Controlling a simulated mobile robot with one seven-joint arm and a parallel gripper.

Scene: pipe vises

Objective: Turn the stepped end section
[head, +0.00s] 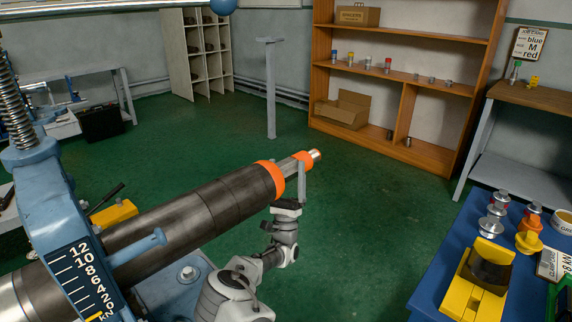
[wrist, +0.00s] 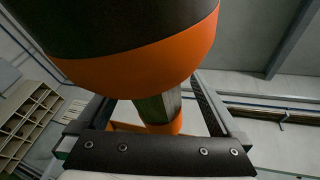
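A long dark grey pipe (head: 185,218) slopes up to the right from the blue vise (head: 58,215). Its far end has an orange collar (head: 270,178), then a narrower stepped end section (head: 288,168) with an orange ring (head: 303,159) and a shiny metal tip (head: 315,154). My gripper (head: 290,176) reaches up from below, with its fingers on either side of the narrow section. In the wrist view the section (wrist: 160,108) stands between my open fingers (wrist: 155,95), with a gap visible on the right. The wide orange collar (wrist: 140,72) hides part of it.
A blue table (head: 440,262) at the right holds a yellow block (head: 473,290) and several metal and coloured fittings. A wooden shelf (head: 400,75) and a grey post (head: 270,90) stand at the back.

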